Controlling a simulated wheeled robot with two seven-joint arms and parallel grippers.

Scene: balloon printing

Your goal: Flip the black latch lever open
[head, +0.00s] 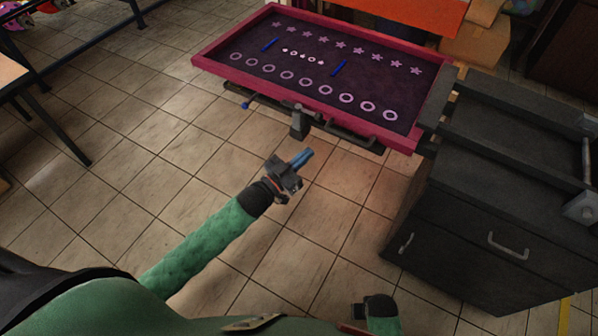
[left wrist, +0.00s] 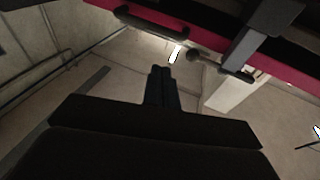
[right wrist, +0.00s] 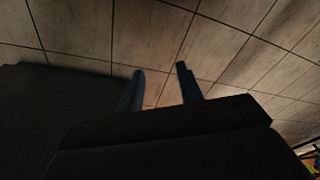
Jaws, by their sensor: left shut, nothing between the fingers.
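A dark drawer cabinet (head: 460,235) stands at the right. The tiled floor around my left arm is clear.

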